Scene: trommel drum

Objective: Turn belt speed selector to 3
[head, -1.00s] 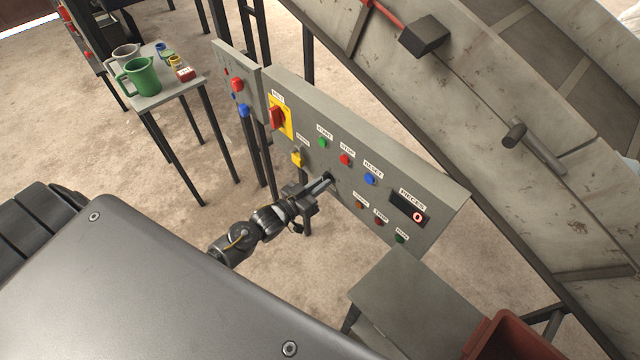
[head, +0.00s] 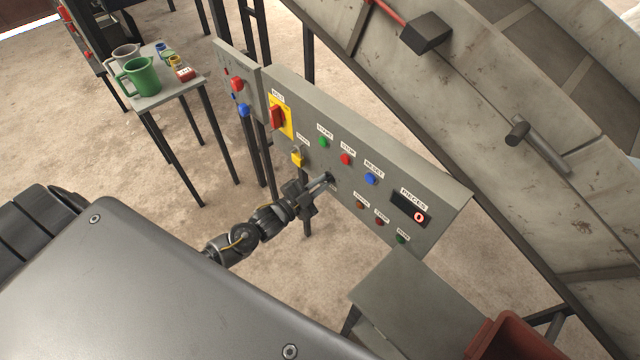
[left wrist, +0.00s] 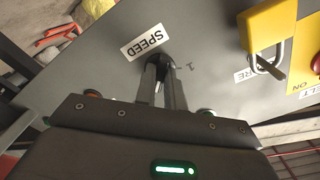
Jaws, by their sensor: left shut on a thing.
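The belt speed selector (left wrist: 158,64) is a small dark knob on the grey control panel (head: 430,185), beside the SPEED label (left wrist: 145,42) in the left wrist view. A "1" mark shows to the right of the knob there; other marks are hidden. My left gripper (head: 328,179) reaches the panel from the left in the head view. In the left wrist view its two fingers (left wrist: 160,82) are closed around the knob and hide most of it, so its pointer cannot be read. My right gripper is not in view.
The panel also carries a red-and-yellow belt switch (head: 279,117), a yellow padlock (head: 297,159), several push buttons, and a pieces display (head: 408,209) reading 0. A grey table (head: 415,300) and red bin (head: 512,340) stand below right. The drum (head: 480,110) rises behind.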

